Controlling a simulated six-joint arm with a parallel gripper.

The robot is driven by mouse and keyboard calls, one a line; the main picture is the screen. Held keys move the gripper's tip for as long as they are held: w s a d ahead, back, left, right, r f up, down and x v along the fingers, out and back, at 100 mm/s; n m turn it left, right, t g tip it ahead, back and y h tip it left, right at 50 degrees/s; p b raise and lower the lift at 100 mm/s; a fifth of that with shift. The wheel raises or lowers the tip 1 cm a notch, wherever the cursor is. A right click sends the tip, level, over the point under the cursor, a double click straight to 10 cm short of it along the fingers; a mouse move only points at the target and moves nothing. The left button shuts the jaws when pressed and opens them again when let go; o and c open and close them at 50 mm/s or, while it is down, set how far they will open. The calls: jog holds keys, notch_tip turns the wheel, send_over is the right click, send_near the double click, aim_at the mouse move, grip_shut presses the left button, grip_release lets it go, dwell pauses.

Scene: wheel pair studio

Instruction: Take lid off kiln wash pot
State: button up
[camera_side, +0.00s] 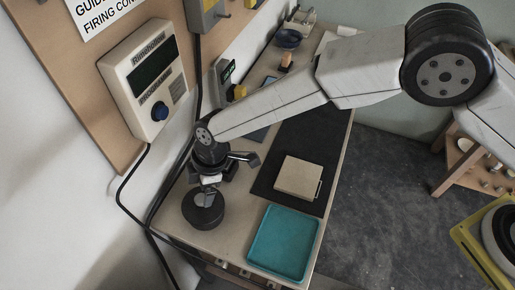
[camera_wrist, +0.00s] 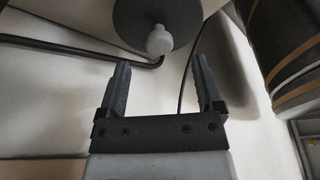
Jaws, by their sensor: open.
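The kiln wash pot (camera_side: 204,221) is a dark, round pot standing near the left edge of the workbench in the side view. Its dark lid (camera_wrist: 134,18) shows as a disc at the top of the wrist view, cut off by the frame edge, with a pale rounded knob (camera_wrist: 159,42) at its middle. My gripper (camera_side: 208,186) is just above the pot, pointing down. In the wrist view my gripper (camera_wrist: 160,68) is open, with nothing between its fingers. The knob appears just beyond the fingertips, roughly centred between them. I cannot tell the exact gap.
A teal tray (camera_side: 283,243) lies on the bench to the right of the pot. A beige block (camera_side: 298,178) sits on a black mat (camera_side: 316,142) behind it. A controller box (camera_side: 150,80) hangs on the wall board, with black cables (camera_side: 123,203) running down near the pot.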

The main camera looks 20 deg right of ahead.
aim_at(201, 198)
jog(key=shift+x, duration=2.45)
grip_shut()
